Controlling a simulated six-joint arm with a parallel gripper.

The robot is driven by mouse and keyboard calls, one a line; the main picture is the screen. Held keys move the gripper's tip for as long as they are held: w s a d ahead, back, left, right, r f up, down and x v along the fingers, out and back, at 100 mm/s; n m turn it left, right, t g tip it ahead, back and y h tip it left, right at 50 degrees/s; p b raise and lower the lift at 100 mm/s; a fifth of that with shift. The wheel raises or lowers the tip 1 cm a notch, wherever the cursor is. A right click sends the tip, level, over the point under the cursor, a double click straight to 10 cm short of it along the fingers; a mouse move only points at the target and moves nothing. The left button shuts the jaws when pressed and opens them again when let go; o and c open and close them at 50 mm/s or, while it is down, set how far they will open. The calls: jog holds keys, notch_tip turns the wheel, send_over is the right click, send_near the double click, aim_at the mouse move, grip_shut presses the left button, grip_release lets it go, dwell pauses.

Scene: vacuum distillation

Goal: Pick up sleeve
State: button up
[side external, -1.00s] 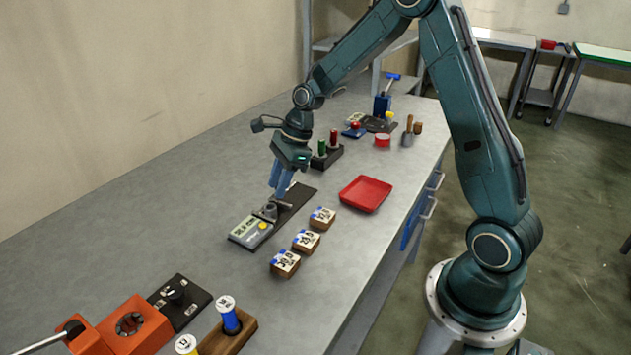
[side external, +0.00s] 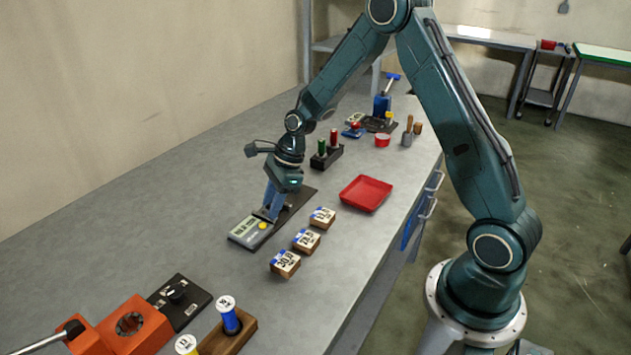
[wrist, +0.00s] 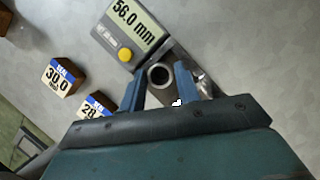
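The sleeve (wrist: 160,76) is a short grey metal tube, seen from above with its round opening toward the wrist camera. It stands beside a measuring gauge (wrist: 132,30) whose screen reads 56.0 mm. My gripper (wrist: 160,72) is open, with one blue finger on each side of the sleeve and a visible gap at both sides. In the side view my gripper (side external: 268,213) points down at the end of the gauge (side external: 250,231), and its fingers hide the sleeve there.
Several wooden blocks with number labels (side external: 306,241) stand to the right of the gauge. A red tray (side external: 366,193) lies beyond them. A black rack with green and red pieces (side external: 325,157) stands behind my gripper. An orange machine (side external: 135,325) is at the front left.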

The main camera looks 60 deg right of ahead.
jog(key=shift+c, duration=0.2)
grip_shut()
jog(key=shift+r, duration=0.1)
notch_tip(320, 180, up, 20)
dwell(0.9)
dwell(0.5)
